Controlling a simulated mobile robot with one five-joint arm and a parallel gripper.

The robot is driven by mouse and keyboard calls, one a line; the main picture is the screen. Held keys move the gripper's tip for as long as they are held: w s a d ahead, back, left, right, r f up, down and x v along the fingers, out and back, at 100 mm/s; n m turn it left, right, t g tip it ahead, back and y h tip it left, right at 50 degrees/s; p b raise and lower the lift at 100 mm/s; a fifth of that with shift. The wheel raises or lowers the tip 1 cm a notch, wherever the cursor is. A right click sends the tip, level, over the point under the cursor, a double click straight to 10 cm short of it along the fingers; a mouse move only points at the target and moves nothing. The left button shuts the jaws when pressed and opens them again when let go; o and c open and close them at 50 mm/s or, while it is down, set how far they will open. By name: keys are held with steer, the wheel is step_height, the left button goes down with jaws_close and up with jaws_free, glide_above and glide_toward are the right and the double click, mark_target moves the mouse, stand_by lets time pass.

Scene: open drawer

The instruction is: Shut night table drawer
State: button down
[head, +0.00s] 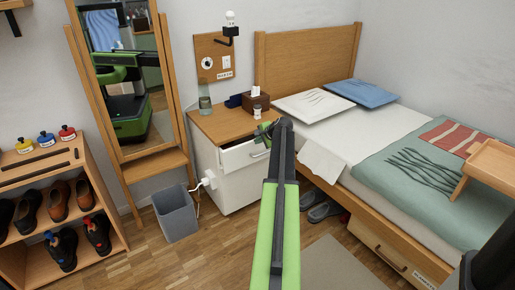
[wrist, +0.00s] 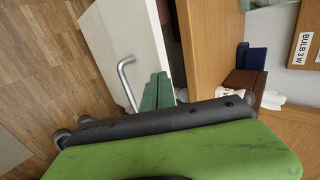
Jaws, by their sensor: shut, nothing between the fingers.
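The night table (head: 207,128) has a wooden top and white sides, and stands between the mirror and the bed. Its upper white drawer (head: 236,158) sticks out, with a gap under the top. In the wrist view the white drawer front (wrist: 118,35) carries a metal handle (wrist: 125,80), and a dark gap shows beside the wooden top (wrist: 205,45). My gripper (head: 265,130) is shut and empty, by the drawer's upper edge. Its green fingers (wrist: 157,92) show close to the drawer front near the handle; I cannot tell whether they touch.
A tissue box (head: 256,101) and a glass (head: 205,104) stand on the night table. A grey bin (head: 176,214) stands on the floor to its left. The bed (head: 345,150) is close on the right, with slippers (head: 320,209) beside it.

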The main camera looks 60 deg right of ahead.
steer(key=shift+w+d, duration=0.35)
steer(key=shift+w, duration=0.35)
